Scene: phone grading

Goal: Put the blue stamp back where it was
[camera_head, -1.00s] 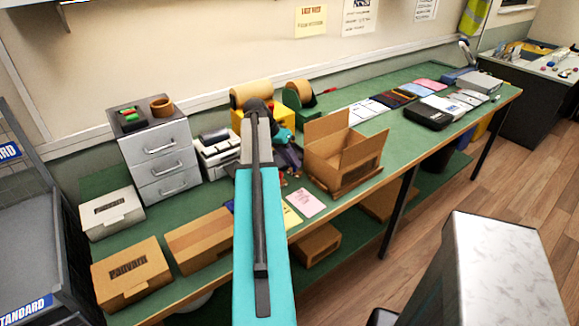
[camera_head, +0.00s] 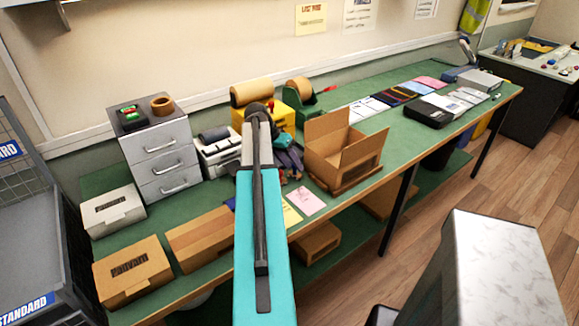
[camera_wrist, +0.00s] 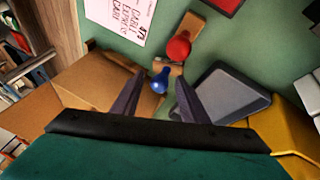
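The blue stamp (camera_wrist: 159,82) shows in the wrist view as a round blue knob, with part of a wooden base behind it. It stands on the green bench top. A red-knobbed stamp (camera_wrist: 179,47) on a wooden base stands just beyond it. My gripper (camera_wrist: 160,80) is open, with its two dark fingers either side of the blue knob and a gap showing on both sides. The fingers look apart from it; their height above it is hard to tell. In the head view my arm hides most of this area and the blue stamp cannot be made out.
In the wrist view, an open cardboard box (camera_wrist: 92,84) is close on the left, a grey pad (camera_wrist: 222,92) close on the right, and a yellow object (camera_wrist: 292,130) at lower right. A printed sheet (camera_wrist: 120,18) lies beyond. Grey drawers (camera_head: 160,158) stand left of my arm.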

